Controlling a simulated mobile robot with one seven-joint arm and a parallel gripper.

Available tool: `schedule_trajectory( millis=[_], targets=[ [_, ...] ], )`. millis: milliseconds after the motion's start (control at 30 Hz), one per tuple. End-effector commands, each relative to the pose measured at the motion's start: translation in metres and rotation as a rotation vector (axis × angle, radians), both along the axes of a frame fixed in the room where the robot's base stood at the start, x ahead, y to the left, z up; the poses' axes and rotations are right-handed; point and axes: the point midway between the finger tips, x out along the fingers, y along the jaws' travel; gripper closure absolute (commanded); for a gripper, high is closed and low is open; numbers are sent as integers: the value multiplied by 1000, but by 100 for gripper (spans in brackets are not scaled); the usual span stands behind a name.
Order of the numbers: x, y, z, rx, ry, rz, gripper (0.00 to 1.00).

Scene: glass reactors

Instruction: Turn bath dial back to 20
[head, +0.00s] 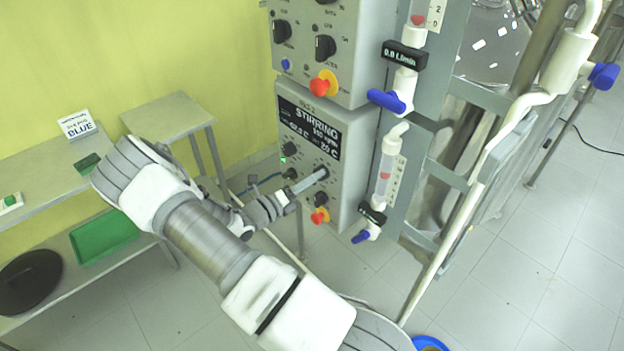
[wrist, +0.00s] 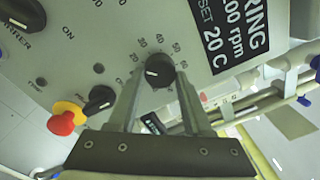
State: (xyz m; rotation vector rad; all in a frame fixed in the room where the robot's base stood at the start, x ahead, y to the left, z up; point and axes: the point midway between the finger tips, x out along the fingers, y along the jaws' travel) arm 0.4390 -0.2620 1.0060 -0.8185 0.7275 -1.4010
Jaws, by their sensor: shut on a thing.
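The bath dial (wrist: 158,72) is a round black knob on the grey control box, with printed numbers around it; 30, 40 and 50 show above it. My gripper (wrist: 160,78) has one finger on each side of the dial and is shut on it. I cannot clearly tell which number its pointer faces. In the head view my gripper (head: 321,175) reaches the front of the lower control box (head: 350,150), and its fingers mostly hide the dial. The black display (head: 310,127) reads STIRRING and a set value of 20 C; it also shows in the wrist view (wrist: 232,35).
A red and yellow stop button (wrist: 65,118) and a black knob (wrist: 100,98) sit near the dial. Flow tubes with blue valves (head: 385,100) stand right of the box. A shelf with a green tray (head: 105,238) is at left. Open floor lies at right.

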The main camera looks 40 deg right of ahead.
Motion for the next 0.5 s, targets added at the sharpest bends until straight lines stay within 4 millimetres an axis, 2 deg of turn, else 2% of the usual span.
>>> schedule_trajectory(
  millis=[33, 67, 200, 233, 500],
  targets=[
    [-1, 1, -2, 3, 4, -1, 100],
    [-1, 1, -2, 3, 4, -1, 49],
    [-1, 0, -1, 2, 2, 0, 23],
    [-1, 0, -1, 1, 2, 0, 21],
    [0, 1, 0, 1, 0, 1, 21]
  ],
)
